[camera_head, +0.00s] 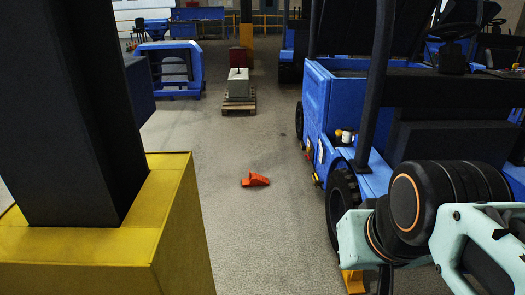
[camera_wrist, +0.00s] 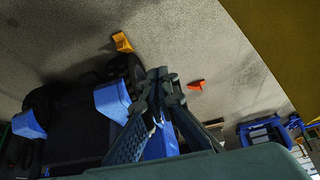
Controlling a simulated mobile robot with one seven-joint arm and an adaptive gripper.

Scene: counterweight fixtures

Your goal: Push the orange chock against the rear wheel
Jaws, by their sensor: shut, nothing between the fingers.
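The orange chock (camera_head: 255,180) lies on the bare floor, left of the blue vehicle (camera_head: 316,95) and apart from its wheels. It also shows in the wrist view (camera_wrist: 196,85), just right of my fingertips in the picture. The vehicle's nearer black wheel (camera_head: 343,200) stands partly behind my arm; a farther wheel (camera_head: 299,120) also shows. I cannot tell for sure which is the rear one. My gripper (camera_wrist: 161,76) is shut and empty, above the floor, touching nothing that I can see. In the head view my arm hides the area around it.
A yellow chock (camera_head: 353,281) lies on the floor by the nearer wheel. A yellow block with a dark post (camera_head: 110,235) fills the left. A pallet with a grey load (camera_head: 238,88) and a blue frame (camera_head: 170,68) stand farther back. Floor around the orange chock is clear.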

